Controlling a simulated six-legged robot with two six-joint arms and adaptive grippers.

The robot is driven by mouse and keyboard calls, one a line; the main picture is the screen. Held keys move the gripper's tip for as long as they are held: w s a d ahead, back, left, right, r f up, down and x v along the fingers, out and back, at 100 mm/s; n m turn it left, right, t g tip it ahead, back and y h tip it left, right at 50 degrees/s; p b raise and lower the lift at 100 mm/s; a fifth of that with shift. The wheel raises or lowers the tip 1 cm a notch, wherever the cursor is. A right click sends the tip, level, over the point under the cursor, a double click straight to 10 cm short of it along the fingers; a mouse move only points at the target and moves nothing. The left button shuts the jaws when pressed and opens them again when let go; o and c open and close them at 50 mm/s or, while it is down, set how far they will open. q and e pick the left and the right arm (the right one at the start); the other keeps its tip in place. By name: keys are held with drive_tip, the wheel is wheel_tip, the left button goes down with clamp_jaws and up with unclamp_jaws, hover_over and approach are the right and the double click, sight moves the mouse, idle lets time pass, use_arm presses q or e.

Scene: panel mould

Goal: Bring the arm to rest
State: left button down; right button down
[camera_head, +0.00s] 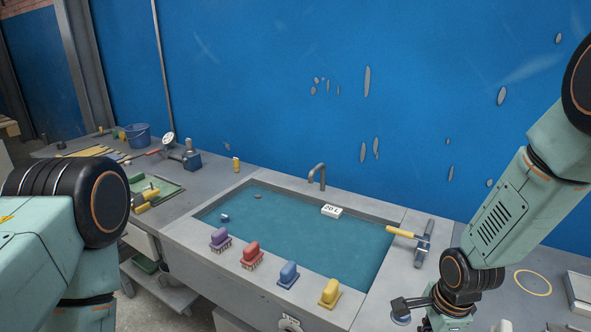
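My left arm (60,225) comes in from the left and bends down past the bottom edge. Its gripper is out of the picture. My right arm (505,215) comes down from the upper right to the counter's right side. The top of my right gripper (445,312) shows at the bottom edge. Its fingertips are cut off or hidden, so I cannot tell whether it is open, shut or holding something.
A water-filled sink (300,232) has purple (220,239), red (252,254), blue (288,274) and yellow (329,291) brushes along its front edge. A yellow-handled tool (405,233) lies right of it. A blue bucket (138,135) stands at the back left. A blue wall (290,80) closes the back.

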drive_tip(key=s+a+f+n+g+b, duration=0.1)
drive_tip(key=s+a+f+n+b, duration=0.2)
drive_tip(key=s+f+n+b, duration=1.3)
drive_tip(key=s+f+n, duration=0.1)
drive_tip(key=s+f, duration=0.9)
drive_tip(key=s, duration=0.1)
drive_tip(key=shift+n+g+h, duration=0.3)
drive_tip(key=shift+g, duration=0.1)
drive_tip(key=shift+s, duration=0.1)
